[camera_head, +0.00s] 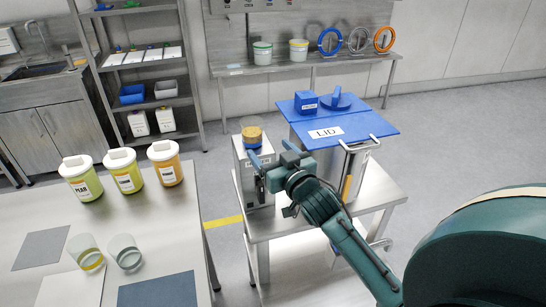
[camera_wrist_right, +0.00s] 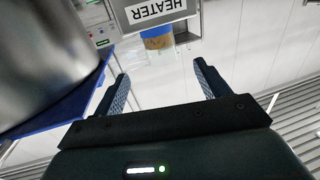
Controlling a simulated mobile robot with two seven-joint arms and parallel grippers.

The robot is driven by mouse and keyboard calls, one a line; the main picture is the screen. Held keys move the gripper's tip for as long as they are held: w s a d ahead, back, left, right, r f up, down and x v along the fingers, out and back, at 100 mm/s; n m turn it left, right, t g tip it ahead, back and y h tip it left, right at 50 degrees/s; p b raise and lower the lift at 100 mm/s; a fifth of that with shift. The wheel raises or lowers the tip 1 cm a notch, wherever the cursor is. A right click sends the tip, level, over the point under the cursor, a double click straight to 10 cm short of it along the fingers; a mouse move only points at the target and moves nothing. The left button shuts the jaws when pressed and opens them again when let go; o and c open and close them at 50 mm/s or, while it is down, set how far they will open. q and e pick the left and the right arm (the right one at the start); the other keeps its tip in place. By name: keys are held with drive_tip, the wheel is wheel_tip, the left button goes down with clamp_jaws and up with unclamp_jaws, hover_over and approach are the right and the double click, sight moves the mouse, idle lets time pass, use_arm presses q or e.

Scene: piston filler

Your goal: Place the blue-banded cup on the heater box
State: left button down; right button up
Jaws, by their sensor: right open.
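The blue-banded cup (camera_head: 252,134) stands upright on top of the heater box (camera_head: 241,158). It looks amber, with blue at its base. In the right wrist view the cup (camera_wrist_right: 157,39) shows upside down beside the inverted HEATER label (camera_wrist_right: 157,9), beyond my fingertips. My right gripper (camera_head: 270,164) is open and empty in front of the heater box, apart from the cup. Its two fingers (camera_wrist_right: 160,72) are spread in the wrist view. Part of the heater box's front is hidden by the gripper. My left gripper is out of view.
A steel tank (camera_wrist_right: 45,55) with a blue LID plate (camera_head: 355,128) stands right of the heater box, close to my right arm. The left table (camera_head: 150,215) holds several labelled tubs and two clear cups (camera_head: 86,252) (camera_head: 125,252). Shelving (camera_head: 188,100) stands behind.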

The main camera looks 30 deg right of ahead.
drive_tip(key=s+a+f+n+g+y, duration=0.1)
drive_tip(key=s+a+f+g, duration=0.1)
drive_tip(key=s+a+f, duration=0.3)
drive_tip(key=s+a+f+n+g+y, duration=0.1)
drive_tip(key=s+a+f+g, duration=0.2)
drive_tip(key=s+f, duration=0.7)
drive_tip(key=s+a+f+n+g+y, duration=0.1)
drive_tip(key=s+a+f+g+y, duration=0.1)
drive_tip(key=s+a+f, duration=0.5)
wheel_tip(320, 180, down, 3)
drive_tip(key=shift+s+a+r+g, duration=0.1)
drive_tip(key=shift+s+a+g, duration=0.1)
drive_tip(key=shift+s+g, duration=0.4)
drive_tip(key=shift+s, duration=0.15)
